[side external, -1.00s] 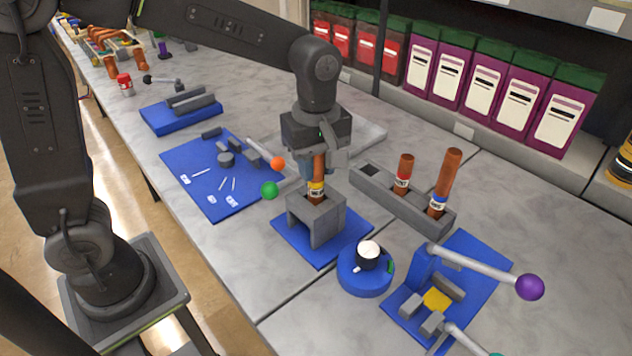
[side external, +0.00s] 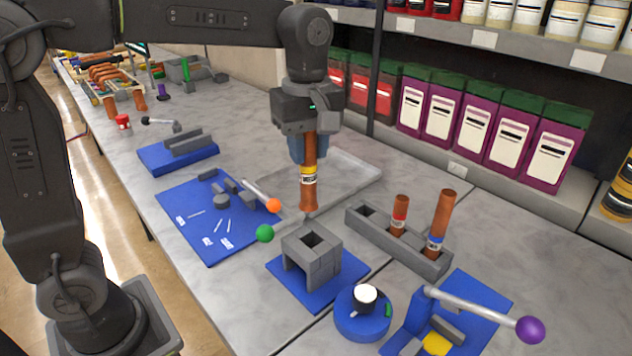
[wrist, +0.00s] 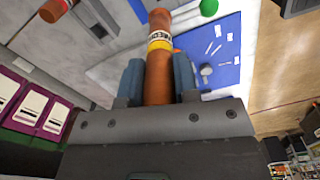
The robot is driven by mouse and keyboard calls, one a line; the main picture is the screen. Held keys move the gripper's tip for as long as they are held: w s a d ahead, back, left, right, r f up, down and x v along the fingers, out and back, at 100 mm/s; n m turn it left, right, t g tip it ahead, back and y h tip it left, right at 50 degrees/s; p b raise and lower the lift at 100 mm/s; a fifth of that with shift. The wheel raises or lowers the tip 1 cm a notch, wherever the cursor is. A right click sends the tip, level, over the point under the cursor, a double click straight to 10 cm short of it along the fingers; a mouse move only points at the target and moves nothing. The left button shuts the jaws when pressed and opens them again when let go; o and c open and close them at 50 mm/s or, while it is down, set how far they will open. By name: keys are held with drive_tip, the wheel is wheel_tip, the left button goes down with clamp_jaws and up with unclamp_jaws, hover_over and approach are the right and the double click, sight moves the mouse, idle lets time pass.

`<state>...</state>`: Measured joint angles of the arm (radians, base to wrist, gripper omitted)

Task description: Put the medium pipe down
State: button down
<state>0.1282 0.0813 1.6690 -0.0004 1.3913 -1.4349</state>
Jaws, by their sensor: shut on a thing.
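My gripper (side external: 309,150) is shut on the medium pipe (side external: 308,185), a copper-brown pipe with a yellow and white label band. The pipe hangs upright in the air, above and slightly behind the grey block stand (side external: 312,256) with a square hole in its top. In the wrist view the pipe (wrist: 158,60) sits between the two blue fingers (wrist: 158,85). The grey rack (side external: 405,238) to the right holds a short red-labelled pipe (side external: 398,214) and a tall blue-labelled pipe (side external: 440,222). The rack's far-left hole (side external: 367,211) is empty.
A shallow clear tray (side external: 345,178) lies behind the pipe. A blue round base with a black knob (side external: 362,312) and a lever fixture with a purple ball (side external: 529,329) stand front right. A blue mat with small parts (side external: 205,225) lies left. Shelves of jars line the back.

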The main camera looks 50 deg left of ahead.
drive_tip(key=w+a+f, duration=0.2)
drive_tip(key=a, duration=1.2)
drive_tip(key=w+a+f, duration=0.1)
drive_tip(key=w+a, duration=0.1)
drive_tip(key=a, duration=1.2)
drive_tip(key=w+d+f, duration=0.7)
drive_tip(key=d+f, duration=0.1)
drive_tip(key=f, duration=0.3)
drive_tip(key=shift+w+d, duration=0.25)
drive_tip(key=shift+f, duration=0.1)
drive_tip(key=c, duration=0.9)
unclamp_jaws()
drive_tip(key=shift+o, duration=0.2)
